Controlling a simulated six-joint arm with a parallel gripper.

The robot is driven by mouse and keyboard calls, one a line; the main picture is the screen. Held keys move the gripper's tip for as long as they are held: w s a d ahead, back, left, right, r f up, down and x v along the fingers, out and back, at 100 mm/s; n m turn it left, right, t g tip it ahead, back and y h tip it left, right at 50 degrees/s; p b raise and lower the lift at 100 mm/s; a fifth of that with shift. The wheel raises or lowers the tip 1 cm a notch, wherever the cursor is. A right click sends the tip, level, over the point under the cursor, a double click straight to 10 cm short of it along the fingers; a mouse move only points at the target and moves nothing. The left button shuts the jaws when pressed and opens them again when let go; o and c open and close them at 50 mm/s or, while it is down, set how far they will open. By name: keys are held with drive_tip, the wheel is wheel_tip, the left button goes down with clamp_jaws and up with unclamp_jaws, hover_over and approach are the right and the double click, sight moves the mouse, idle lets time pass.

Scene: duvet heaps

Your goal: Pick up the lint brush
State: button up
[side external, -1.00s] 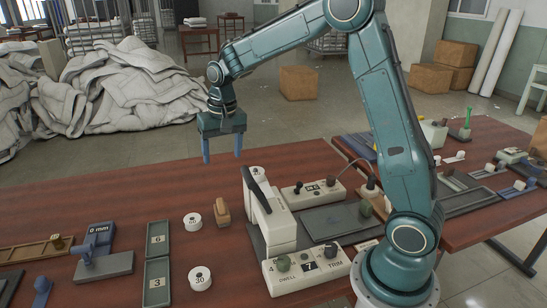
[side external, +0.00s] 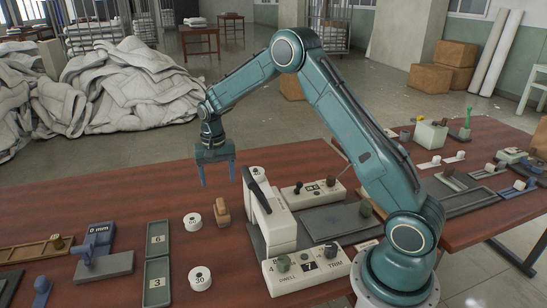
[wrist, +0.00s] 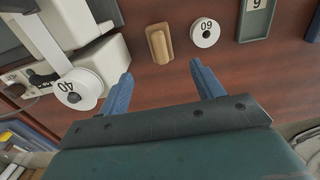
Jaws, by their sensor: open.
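The lint brush (side external: 222,212) is a small tan wooden block with a rounded grip, lying on the brown table. It stands between a white spool marked 60 and the cream press-like device. In the wrist view the brush (wrist: 160,43) shows whole, beyond the fingertips and between their lines. My gripper (side external: 217,182) is above the table, higher than the brush and apart from it. Its two blue fingers are spread with nothing between them, as the wrist view of my gripper (wrist: 161,68) also shows.
The spool marked 60 (side external: 193,222) is close to the brush's left. The tall cream device (side external: 272,215) with a dark lever stands close on its right. Green trays (side external: 157,240) and a spool marked 30 (side external: 200,279) lie nearer the front. The table behind the brush is mostly clear.

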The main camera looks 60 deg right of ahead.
sight(221, 202)
drive_tip(key=shift+f, duration=3.95)
drive_tip(key=shift+f, duration=0.1)
drive_tip(key=shift+f, duration=2.5)
drive_tip(key=shift+w, duration=0.1)
drive_tip(key=c, duration=1.2)
drive_tip(key=shift+r, duration=0.1)
wheel_tip(221, 202, up, 20)
drive_tip(key=shift+f, duration=0.1)
